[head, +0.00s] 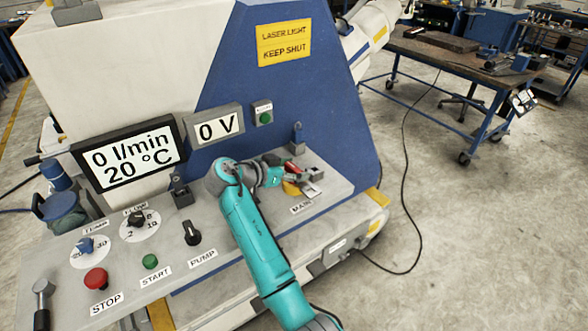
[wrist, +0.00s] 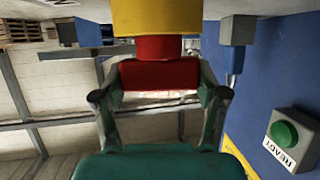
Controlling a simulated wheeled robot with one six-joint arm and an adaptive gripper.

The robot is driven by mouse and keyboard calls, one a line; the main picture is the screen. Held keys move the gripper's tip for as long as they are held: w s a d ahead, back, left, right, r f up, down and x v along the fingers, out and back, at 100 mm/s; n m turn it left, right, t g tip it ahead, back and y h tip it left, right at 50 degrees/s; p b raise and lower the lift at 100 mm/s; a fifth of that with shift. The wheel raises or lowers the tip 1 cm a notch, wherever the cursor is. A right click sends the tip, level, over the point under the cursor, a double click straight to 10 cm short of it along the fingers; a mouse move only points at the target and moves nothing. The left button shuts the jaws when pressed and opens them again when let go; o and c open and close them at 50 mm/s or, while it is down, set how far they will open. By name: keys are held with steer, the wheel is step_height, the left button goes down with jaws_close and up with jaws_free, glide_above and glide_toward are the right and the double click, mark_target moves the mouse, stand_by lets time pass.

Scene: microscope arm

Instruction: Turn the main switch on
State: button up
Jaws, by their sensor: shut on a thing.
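The main switch shows in the head view beside the MAIN label (head: 301,208), with a yellow part (head: 291,188) and red partly hidden by my gripper (head: 285,174). In the wrist view, the switch's red handle (wrist: 150,76) sits between the two fingers of my gripper (wrist: 160,82), and the yellow part (wrist: 170,18) lies just beyond it. My gripper is shut on the red handle. The exact angle of the handle is hard to tell. The voltage display (head: 214,127) reads 0 V.
A green READY button (head: 264,117) is above on the blue housing (head: 300,95). The panel's left side holds the PUMP knob (head: 192,232), START button (head: 150,261) and red STOP button (head: 96,278). A blue workbench (head: 470,70) stands apart at the right.

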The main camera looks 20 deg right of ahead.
mark_target(294, 167)
steer(key=shift+f+m+g, duration=0.15)
steer(key=shift+m+g, duration=0.35)
steer(key=o, duration=1.7)
step_height(294, 167, up, 10)
steer(key=shift+r, duration=0.1)
